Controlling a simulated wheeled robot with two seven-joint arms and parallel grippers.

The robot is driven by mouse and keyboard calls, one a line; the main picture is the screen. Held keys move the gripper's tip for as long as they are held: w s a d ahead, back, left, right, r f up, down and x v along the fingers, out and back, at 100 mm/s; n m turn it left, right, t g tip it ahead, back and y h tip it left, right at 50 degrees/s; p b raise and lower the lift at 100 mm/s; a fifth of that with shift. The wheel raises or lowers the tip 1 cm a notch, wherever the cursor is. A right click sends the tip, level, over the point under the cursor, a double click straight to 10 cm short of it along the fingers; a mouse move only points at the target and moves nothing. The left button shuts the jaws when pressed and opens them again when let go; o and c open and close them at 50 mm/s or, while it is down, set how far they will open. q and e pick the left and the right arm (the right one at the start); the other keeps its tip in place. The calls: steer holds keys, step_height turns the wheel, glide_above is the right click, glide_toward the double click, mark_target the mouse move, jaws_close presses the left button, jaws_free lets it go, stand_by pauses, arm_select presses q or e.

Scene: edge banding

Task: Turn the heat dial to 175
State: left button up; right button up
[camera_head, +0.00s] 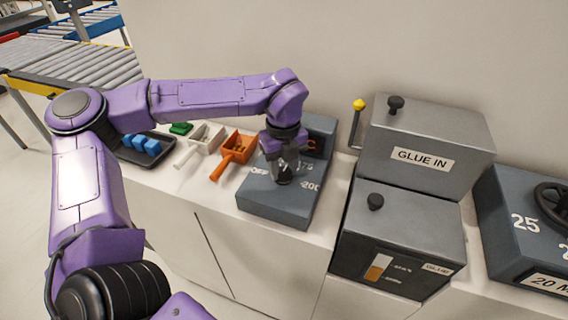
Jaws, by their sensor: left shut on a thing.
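The heat dial unit is a dark blue-grey box (275,208) on the white counter, with white numbers around its top. The number 200 shows on its right side, and another number above it is partly covered. A dark panel with an orange-red mark stands at its back. My left gripper (284,172) points down onto the top of the box and is shut on the dark dial knob. The gripper hides most of the knob, so I cannot tell where it points. My right gripper is not in view.
A grey GLUE IN box (425,150) and a lower glue box (400,235) stand to the right, near a yellow-tipped lever (358,106). Further right is a box with a handwheel (555,196). White (206,138) and orange (236,150) scoops and a black tray (130,157) with blue blocks lie left.

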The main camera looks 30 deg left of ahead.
mark_target(284, 171)
arm_select(q)
steer(key=m+p, duration=0.2)
steer(key=m, duration=0.3)
steer(key=shift+m, duration=0.3)
stand_by(0.4)
steer(key=o, duration=1.1)
steer(key=shift+c, duration=0.2)
step_height(284, 171, up, 10)
steer(key=b, duration=0.1)
steer(key=shift+r+b, duration=0.25)
steer(key=shift+b, duration=0.15)
